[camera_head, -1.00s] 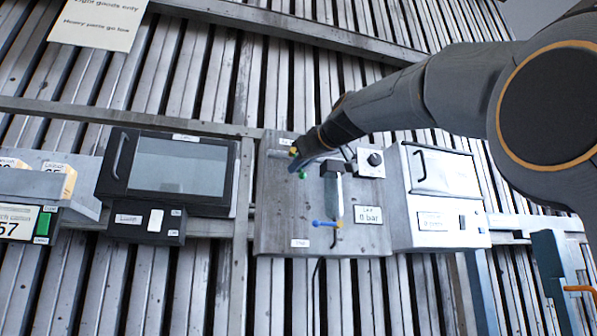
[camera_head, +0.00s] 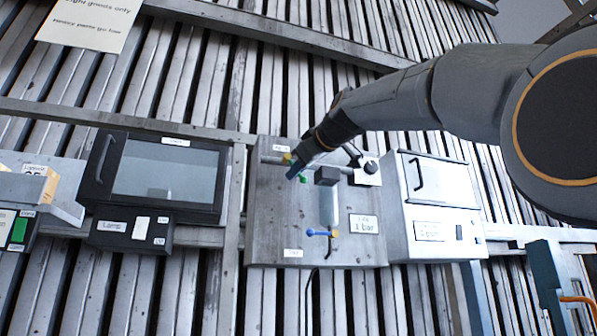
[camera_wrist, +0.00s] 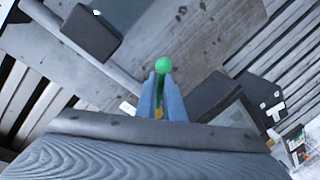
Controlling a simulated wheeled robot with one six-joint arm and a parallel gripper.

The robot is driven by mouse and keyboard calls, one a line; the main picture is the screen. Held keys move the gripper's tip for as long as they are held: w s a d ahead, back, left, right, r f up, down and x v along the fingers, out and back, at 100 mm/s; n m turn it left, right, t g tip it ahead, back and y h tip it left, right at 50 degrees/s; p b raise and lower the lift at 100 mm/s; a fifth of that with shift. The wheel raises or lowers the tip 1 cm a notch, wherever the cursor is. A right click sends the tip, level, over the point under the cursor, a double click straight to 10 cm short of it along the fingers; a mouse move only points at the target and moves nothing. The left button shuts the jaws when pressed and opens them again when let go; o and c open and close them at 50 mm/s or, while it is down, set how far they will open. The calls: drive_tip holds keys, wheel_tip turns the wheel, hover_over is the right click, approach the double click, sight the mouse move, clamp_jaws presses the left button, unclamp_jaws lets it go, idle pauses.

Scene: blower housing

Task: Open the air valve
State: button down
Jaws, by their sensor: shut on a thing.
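The air panel (camera_head: 272,225) is a grey metal plate on the slatted wall, with a clear tube, a blue knob and a label reading "1 bar" (camera_head: 363,224). The air valve (camera_head: 287,159) shows a yellow part on the pipe at its upper left. My gripper (camera_head: 297,170) is at the valve, seen from the side. In the wrist view my gripper (camera_wrist: 161,85) has its blue fingers shut around the valve handle, with a yellow bit (camera_wrist: 159,112) between them. A green ball (camera_wrist: 163,65) shows just beyond the tips. The fingers hide most of the handle.
A black box with a window (camera_head: 168,173) hangs left of the panel, and a white box with a handle (camera_head: 437,190) hangs right. A dark block (camera_head: 326,176) and a black round knob (camera_head: 370,167) sit on the panel close to my wrist.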

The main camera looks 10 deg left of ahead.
drive_tip(key=c, duration=1.9)
unclamp_jaws()
drive_tip(key=shift+o, duration=0.2)
drive_tip(key=f+b+v, duration=0.1)
drive_tip(key=b+v, duration=0.2)
drive_tip(key=v, duration=0.4)
drive_tip(key=shift+s+d+r, duration=0.2)
drive_tip(key=shift+s+r, duration=0.1)
drive_tip(key=shift+r, duration=0.2)
